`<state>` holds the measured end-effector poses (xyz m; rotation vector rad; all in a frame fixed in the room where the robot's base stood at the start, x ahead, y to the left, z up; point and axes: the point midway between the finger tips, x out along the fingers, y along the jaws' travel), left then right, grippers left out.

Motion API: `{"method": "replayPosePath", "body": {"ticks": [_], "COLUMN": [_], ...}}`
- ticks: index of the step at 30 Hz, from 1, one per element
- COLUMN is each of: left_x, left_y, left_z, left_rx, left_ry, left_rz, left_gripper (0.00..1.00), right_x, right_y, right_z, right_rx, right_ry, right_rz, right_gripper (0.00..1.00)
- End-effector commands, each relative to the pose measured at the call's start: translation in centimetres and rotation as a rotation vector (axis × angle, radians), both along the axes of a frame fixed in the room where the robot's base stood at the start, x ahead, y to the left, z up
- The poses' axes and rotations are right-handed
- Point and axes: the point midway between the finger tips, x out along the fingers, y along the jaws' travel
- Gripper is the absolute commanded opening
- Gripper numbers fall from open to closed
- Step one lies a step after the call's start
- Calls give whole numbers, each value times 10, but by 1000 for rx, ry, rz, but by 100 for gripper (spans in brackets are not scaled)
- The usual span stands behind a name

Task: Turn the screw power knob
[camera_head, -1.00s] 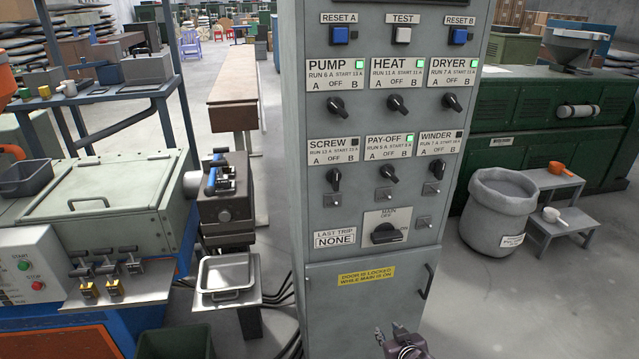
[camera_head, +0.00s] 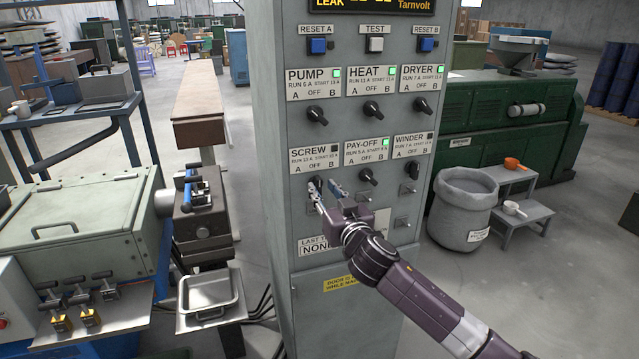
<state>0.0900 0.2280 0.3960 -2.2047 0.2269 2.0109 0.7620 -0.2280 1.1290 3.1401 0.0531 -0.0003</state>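The screw power knob (camera_head: 314,184) is a dark rotary knob under the SCREW label (camera_head: 315,157) on the grey control cabinet (camera_head: 275,120). The small light on that label is dark. My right gripper (camera_head: 328,189) is raised in front of the panel, its fingers apart and pointing at the panel. One fingertip is at the screw knob and partly covers it; the other is to its right. I cannot tell whether the fingertip touches the knob, nor its exact setting. My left gripper is not in view.
The pay-off knob (camera_head: 367,175) is just right of my gripper, with the winder knob (camera_head: 411,171) beyond. The pump knob (camera_head: 317,115) and heat knob (camera_head: 372,110) are above. My gripper and arm hide the main switch. A metal tray (camera_head: 210,292) stands left of the cabinet.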

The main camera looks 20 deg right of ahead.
Motion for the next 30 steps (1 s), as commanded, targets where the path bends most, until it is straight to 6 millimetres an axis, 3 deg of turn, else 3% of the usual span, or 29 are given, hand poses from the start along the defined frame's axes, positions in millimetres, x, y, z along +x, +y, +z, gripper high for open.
{"method": "replayPosePath", "body": {"ticks": [7,18,26,30], "left_x": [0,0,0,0], "left_y": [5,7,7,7], "left_z": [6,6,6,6], "left_rx": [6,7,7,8], "left_ry": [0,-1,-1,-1], "left_rz": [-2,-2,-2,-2], "left_gripper": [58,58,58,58], "right_x": [24,29,29,29], "right_y": [1,1,1,1], "right_z": [1,-1,-1,-1], "right_rx": [1,0,0,0], "right_ry": [1,0,1,1], "right_rz": [-1,1,0,0], "right_gripper": [28,28,2,0]}}
